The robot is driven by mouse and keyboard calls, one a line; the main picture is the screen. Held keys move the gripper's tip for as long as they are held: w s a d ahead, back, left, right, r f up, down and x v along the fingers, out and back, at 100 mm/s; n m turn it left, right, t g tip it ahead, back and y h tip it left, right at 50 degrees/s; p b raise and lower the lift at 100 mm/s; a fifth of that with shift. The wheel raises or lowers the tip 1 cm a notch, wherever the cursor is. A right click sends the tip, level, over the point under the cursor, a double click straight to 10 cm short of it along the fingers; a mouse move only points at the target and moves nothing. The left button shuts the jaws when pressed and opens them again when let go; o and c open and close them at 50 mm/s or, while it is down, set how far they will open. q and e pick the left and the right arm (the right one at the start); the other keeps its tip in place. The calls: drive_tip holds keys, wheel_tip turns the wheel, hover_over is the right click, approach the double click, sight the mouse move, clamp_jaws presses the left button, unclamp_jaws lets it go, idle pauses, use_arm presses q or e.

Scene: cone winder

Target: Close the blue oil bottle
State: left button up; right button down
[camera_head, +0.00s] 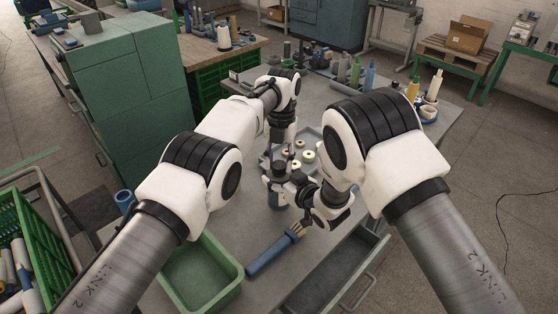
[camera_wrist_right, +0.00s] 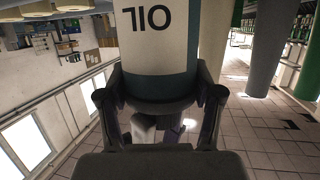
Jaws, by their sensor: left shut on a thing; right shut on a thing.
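In the right wrist view the bottle (camera_wrist_right: 160,45) appears upside down, with a white label reading OIL and a blue-teal band. My right gripper (camera_wrist_right: 160,98) is shut around it, with one finger on each side. In the head view the right gripper (camera_head: 285,187) reaches it from the right. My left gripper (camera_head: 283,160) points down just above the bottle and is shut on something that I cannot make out. The bottle's mouth and cap are hidden.
A grey tray (camera_head: 268,163) with several pale rings lies behind the grippers. A blue brush (camera_head: 270,254) lies in front, beside a green bin (camera_head: 203,275). An open drawer (camera_head: 345,272) juts out at the front right. Several bottles (camera_head: 356,72) stand at the back.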

use_arm(q)
drive_tip(key=o, duration=0.7)
drive_tip(key=shift+d, duration=0.1)
drive_tip(key=shift+c, duration=0.2)
drive_tip(key=shift+r, duration=0.15)
wheel_tip(320, 180, up, 4)
drive_tip(key=shift+r, duration=0.15)
drive_tip(key=shift+c, duration=0.2)
